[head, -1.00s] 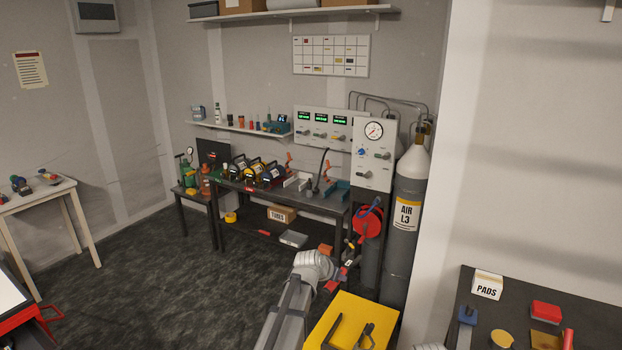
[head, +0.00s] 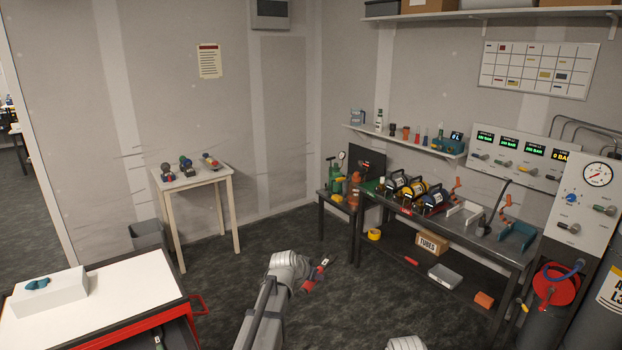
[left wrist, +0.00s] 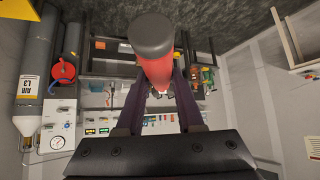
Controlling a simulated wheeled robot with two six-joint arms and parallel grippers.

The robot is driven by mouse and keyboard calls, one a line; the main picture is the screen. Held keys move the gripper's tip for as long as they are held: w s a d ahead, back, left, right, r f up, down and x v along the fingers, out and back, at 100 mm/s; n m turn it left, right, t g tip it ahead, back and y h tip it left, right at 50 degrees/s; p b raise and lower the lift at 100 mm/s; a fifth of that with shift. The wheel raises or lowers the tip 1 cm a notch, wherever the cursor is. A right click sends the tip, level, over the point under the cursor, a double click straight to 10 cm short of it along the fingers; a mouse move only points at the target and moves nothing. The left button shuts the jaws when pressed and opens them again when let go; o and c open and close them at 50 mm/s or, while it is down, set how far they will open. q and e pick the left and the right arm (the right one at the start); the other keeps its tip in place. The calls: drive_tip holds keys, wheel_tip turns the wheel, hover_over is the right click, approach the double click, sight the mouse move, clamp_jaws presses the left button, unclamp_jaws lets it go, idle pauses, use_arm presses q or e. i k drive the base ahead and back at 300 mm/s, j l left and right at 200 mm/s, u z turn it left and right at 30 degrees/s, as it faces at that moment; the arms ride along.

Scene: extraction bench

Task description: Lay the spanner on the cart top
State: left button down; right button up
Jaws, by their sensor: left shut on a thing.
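The cart top (head: 118,292) is a white surface on a red cart at the lower left in the head view. My left gripper (head: 312,279) is low in the middle of the head view, to the right of the cart and over the floor. It is shut on a red-handled tool with a dark rounded end, likely the spanner (left wrist: 160,67), which stands out between the fingers in the left wrist view. The tool's other end is hidden, so I cannot confirm its shape. My right gripper is not in view; only a piece of my right arm shows at the bottom edge.
A white box (head: 50,292) with a teal item on it stands on the cart's left part; the rest of the top looks clear. A red handle (head: 199,304) juts from the cart's right side. A small table (head: 200,181) and a dark bench (head: 480,250) stand behind.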

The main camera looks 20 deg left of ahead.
sight(133, 286)
drive_tip(key=i+j+u, duration=0.35)
drive_tip(key=i+u, duration=0.4)
drive_tip(key=i+l+u, duration=0.1)
drive_tip(key=i+u, duration=0.2)
drive_tip(key=i+l+u, duration=0.25)
drive_tip(key=i, duration=0.15)
drive_tip(key=j, duration=0.1)
